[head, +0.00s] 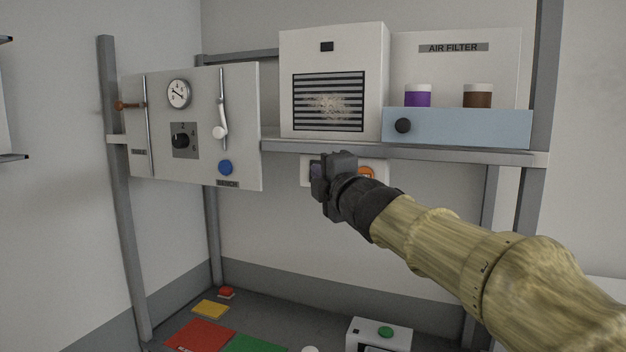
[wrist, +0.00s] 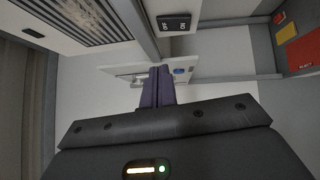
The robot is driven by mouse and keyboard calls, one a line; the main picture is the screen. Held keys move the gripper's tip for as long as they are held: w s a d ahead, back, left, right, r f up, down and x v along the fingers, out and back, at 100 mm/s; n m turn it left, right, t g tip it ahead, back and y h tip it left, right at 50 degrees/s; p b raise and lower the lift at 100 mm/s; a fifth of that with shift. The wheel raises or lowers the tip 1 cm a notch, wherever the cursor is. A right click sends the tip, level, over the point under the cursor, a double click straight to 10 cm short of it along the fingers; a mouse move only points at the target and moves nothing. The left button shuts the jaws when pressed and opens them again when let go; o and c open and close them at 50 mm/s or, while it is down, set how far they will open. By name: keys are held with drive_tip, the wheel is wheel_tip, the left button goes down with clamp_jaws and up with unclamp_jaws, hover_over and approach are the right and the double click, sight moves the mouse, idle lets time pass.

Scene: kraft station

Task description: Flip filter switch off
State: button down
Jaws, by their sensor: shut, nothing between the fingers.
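The filter switch (wrist: 174,23) is a black rocker marked OFF and ON, on a white panel under the shelf. Which side is pressed in I cannot tell. In the head view its white panel (head: 305,172) shows beneath the shelf edge, mostly hidden behind my gripper (head: 325,180). My gripper is shut and empty. In the wrist view its closed fingers (wrist: 158,86) appear below the switch, apart from it in the picture. The air filter box (head: 335,60) with a dusty dark grille stands on the shelf above.
An orange button (head: 367,172) sits right of my gripper on the under-shelf panel. The grey shelf (head: 440,152) is close above. A control board (head: 240,110) with gauge, dial and levers hangs at left.

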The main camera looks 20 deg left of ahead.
drive_tip(key=v, duration=0.3)
drive_tip(key=r+v, duration=0.1)
drive_tip(key=v, duration=0.1)
drive_tip(key=shift+d, duration=0.15)
drive_tip(key=shift+s, duration=0.15)
drive_tip(key=d+f+m+g+h+b, duration=0.1)
drive_tip(key=d+f+m+h, duration=0.2)
drive_tip(key=d+f+m, duration=0.5)
drive_tip(key=d+f+m+g+h, duration=0.15)
drive_tip(key=d+f+h, duration=0.35)
drive_tip(key=f, duration=0.7)
drive_tip(key=d+f+m+g+h+b, duration=0.1)
drive_tip(key=d+f+m+h, duration=0.1)
drive_tip(key=d+f+m, duration=0.55)
drive_tip(key=s+d+f+m+g+h, duration=0.1)
drive_tip(key=s+d+f+m+g, duration=0.3)
drive_tip(key=s+f, duration=0.5)
drive_tip(key=s+d+f+m+g+h, duration=0.1)
drive_tip(key=s+d+f+m+g, duration=0.3)
drive_tip(key=f, duration=0.9)
drive_tip(key=s+d+m+b, duration=0.1)
drive_tip(key=s+d+m, duration=0.1)
drive_tip(key=s+d, duration=0.2)
drive_tip(key=shift+s+h, duration=0.4)
drive_tip(key=shift+s, duration=0.4)
